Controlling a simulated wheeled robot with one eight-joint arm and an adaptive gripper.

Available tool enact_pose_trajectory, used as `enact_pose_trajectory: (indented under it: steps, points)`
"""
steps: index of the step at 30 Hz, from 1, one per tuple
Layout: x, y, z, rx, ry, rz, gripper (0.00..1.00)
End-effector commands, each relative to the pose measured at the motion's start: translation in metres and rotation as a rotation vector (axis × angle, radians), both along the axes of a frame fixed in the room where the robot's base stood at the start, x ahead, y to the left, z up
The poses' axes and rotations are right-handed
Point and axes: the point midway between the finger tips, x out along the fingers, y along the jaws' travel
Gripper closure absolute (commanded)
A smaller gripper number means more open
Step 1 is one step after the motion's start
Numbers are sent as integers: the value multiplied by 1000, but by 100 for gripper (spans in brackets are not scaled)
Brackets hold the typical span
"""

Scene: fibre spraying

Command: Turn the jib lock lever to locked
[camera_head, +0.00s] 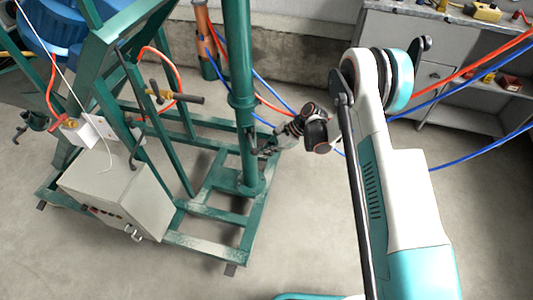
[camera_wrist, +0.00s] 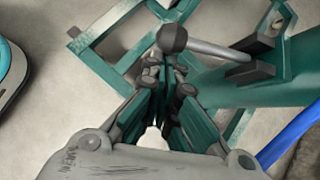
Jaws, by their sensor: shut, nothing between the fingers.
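The jib lock lever (camera_wrist: 212,49) shows in the wrist view as a pale rod with a dark ball knob (camera_wrist: 172,38) at its left end. Its right end meets a dark clamp fitting by the green column (camera_wrist: 275,75). My gripper (camera_wrist: 167,70) is shut and empty, its tips close to the knob; I cannot tell whether they touch it. In the head view my gripper (camera_head: 268,153) is beside the lower part of the green column (camera_head: 238,100), on its right side. The lever is too small and covered there to make out clearly.
The green base frame (camera_head: 213,217) stands on the concrete floor around the column. A grey control box (camera_head: 118,190) sits at its left. Blue and red hoses (camera_head: 470,80) cross behind my arm. A grey workbench (camera_head: 440,60) stands at the back right.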

Motion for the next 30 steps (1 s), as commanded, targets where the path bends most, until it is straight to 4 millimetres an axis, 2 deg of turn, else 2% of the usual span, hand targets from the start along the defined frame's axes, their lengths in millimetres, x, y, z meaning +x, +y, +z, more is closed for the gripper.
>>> enact_pose_trajectory:
  steps: [15, 30]
  points:
    - [0, 0, 41, 1, 0, 1, 100]
    - [5, 2, 57, 1, -1, 0, 100]
